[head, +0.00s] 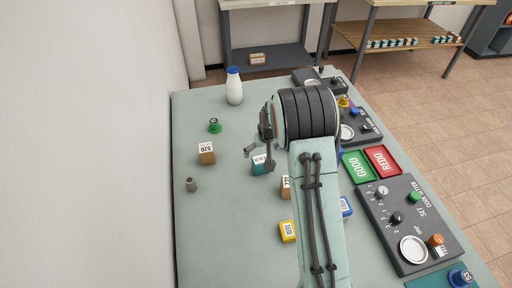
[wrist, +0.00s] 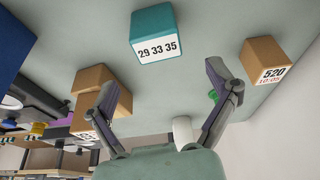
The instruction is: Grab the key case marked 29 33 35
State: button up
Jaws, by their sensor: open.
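The key case marked 29 33 35 (wrist: 153,35) is a teal box with a white label. In the wrist view it is at the top middle, beyond the fingertips and roughly in line with the gap between them. In the head view the teal case (head: 260,165) stands on the table, partly hidden by my gripper (head: 262,140), which is above and close to it. In the wrist view my gripper (wrist: 162,85) has its two fingers spread wide with nothing between them. I cannot tell the exact distance to the case.
A brown box marked 520 (head: 206,153) stands to the left, another brown box (head: 286,187) just right of the case. A yellow box (head: 287,231), white bottle (head: 234,87), green item (head: 215,126) and small grey-brown piece (head: 191,185) stand around. Control panels (head: 405,220) line the right edge.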

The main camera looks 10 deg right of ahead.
aim_at(261, 159)
jog(key=x, duration=0.7)
jog(key=shift+s+f, duration=0.35)
jog(key=shift+f, duration=0.05)
jog(key=c, duration=1.3)
